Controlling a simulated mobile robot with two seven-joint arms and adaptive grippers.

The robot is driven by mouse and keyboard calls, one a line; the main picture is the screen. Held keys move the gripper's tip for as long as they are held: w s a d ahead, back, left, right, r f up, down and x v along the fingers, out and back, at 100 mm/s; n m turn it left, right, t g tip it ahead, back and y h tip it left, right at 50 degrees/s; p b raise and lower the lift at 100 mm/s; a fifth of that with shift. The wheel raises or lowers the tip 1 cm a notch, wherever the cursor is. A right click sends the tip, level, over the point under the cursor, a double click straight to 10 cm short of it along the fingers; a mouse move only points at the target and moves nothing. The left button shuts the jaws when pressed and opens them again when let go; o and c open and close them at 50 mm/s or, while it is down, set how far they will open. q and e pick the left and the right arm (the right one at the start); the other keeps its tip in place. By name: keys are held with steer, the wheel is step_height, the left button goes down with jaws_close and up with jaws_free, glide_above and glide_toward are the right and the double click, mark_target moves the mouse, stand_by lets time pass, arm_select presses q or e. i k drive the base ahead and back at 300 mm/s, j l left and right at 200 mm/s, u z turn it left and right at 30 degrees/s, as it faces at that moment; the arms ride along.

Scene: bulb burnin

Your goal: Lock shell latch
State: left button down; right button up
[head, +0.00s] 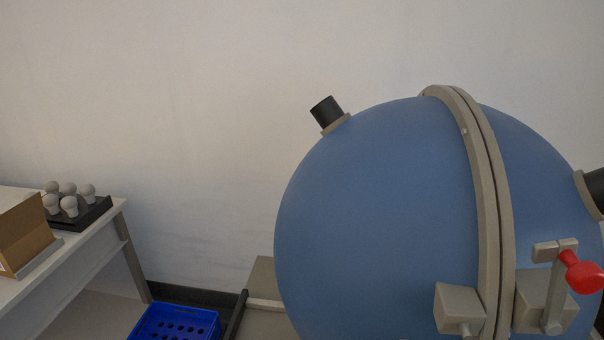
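A large blue spherical shell (375,220) fills the right half of the head view. Two grey-beige flange rings (482,160) run down it side by side, with a thin dark line between them. The latch (553,290) sits low on the right half, with a beige block, an upright lever and a red knob (583,272). A beige catch block (459,308) with a small peg sits on the left half, across the flange. The lever stands upright and apart from the catch block. Neither of my grippers is in view.
A white table (85,262) at the left holds a black tray (98,214) of several bulbs (69,206) and an open cardboard box (25,232). A blue crate (175,323) is low in front of the wall. Black cylinders (326,111) stick out of the shell.

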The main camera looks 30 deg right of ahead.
mark_target(585, 277)
steer(key=z, duration=0.4)
steer(key=k+l+z, duration=0.1)
steer(key=z, duration=0.3)
steer(key=k+z, duration=0.1)
steer(key=z, duration=0.3)
steer(key=l+z, duration=0.15)
steer(key=z, duration=0.25)
steer(key=l, duration=1)
steer(key=k+l, duration=0.15)
steer(key=l, duration=0.9)
steer(key=i+u, duration=0.05)
